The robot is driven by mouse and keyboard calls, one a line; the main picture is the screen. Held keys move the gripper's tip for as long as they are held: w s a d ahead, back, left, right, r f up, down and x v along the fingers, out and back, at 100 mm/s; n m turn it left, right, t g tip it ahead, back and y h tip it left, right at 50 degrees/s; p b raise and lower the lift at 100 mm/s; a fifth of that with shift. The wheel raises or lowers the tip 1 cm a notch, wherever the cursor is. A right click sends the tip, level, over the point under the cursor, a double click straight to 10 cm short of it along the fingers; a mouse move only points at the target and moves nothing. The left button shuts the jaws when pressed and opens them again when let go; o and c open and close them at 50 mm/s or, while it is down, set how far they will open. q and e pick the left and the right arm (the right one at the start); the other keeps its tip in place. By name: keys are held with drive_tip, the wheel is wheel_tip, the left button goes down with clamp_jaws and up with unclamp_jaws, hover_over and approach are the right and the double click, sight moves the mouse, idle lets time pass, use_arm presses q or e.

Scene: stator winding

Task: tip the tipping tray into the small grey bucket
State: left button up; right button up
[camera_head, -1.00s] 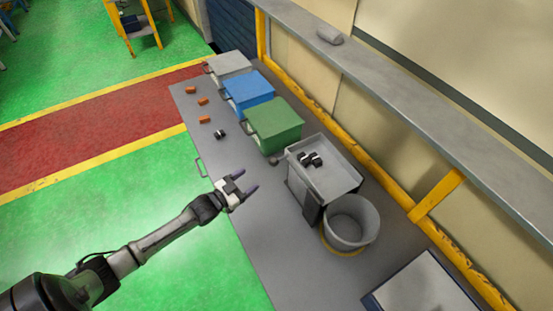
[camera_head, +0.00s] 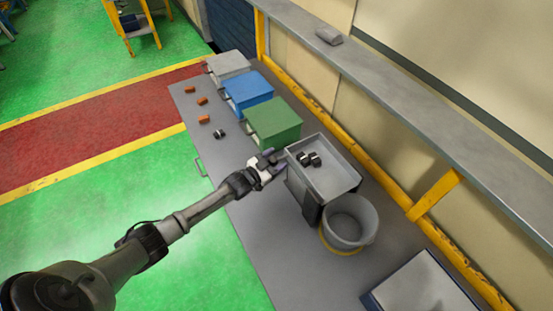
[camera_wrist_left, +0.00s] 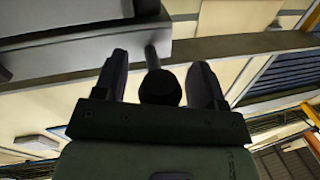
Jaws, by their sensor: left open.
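The tipping tray (camera_head: 338,183) is a shallow grey tray on a dark stand, level, with several small black-and-white parts (camera_head: 308,159) lying in it. The small grey bucket (camera_head: 351,222) stands upright on the bench just in front of the tray, and its visible inside looks empty. My left gripper (camera_head: 271,160) is at the tray's left corner, open. In the left wrist view, a dark round knob (camera_wrist_left: 160,88) on a short bar lies between the two open fingers, beside a grey tray-like edge (camera_wrist_left: 70,50). Whether the fingers touch the knob cannot be told. My right gripper is not in view.
Green (camera_head: 274,122), blue (camera_head: 248,90) and light grey (camera_head: 229,67) bins line the back of the bench (camera_head: 275,240). Orange pieces (camera_head: 203,101) and a black part (camera_head: 219,134) lie on its left. A pale panel (camera_head: 423,288) lies at the lower right.

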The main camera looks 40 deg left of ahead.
use_arm(q)
drive_tip(key=shift+w, duration=0.2)
drive_tip(key=shift+c, duration=0.2)
clamp_jaws()
idle(0.4)
